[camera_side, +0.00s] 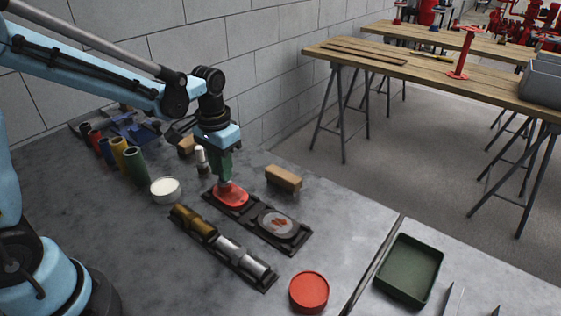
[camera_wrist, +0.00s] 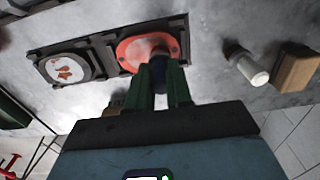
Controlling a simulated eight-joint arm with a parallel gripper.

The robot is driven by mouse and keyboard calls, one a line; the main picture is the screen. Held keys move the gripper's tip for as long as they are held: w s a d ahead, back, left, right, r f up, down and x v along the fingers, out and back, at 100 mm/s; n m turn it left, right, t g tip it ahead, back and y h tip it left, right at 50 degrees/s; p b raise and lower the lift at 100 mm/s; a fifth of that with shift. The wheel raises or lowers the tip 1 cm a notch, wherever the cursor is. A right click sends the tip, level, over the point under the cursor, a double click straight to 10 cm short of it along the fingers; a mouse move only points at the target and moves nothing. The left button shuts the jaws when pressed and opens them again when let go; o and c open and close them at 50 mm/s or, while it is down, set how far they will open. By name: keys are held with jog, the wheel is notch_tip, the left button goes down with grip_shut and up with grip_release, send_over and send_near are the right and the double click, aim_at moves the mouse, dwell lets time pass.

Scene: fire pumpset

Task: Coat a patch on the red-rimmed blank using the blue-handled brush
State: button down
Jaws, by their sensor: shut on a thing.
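The red-rimmed blank (camera_side: 236,200) sits in the far-left seat of a dark two-place holder on the grey bench; in the wrist view the blank (camera_wrist: 129,48) shows an orange-red rim and a greyer middle. My gripper (camera_side: 223,178), with green fingers, is right above it, pointing down. In the wrist view my gripper (camera_wrist: 160,85) is shut on the blue-handled brush (camera_wrist: 158,70), with the brush's end over the blank's middle. It looks to be at the surface, but I cannot tell if it touches. The fingers hide most of the handle.
A dark-rimmed blank (camera_side: 277,223) with red marks fills the other seat. A rack with brass and silver cylinders (camera_side: 240,258) lies in front. A white-topped pot (camera_side: 165,189), wooden block (camera_side: 284,178), white cylinder (camera_wrist: 248,67), red tin (camera_side: 309,291) and green tray (camera_side: 410,268) stand around.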

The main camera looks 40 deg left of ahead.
jog(key=shift+d, duration=3.15)
jog(key=shift+a, duration=4.4)
notch_tip(320, 180, up, 8)
jog(key=shift+s+d+r, duration=0.1)
jog(key=shift+s, duration=0.05)
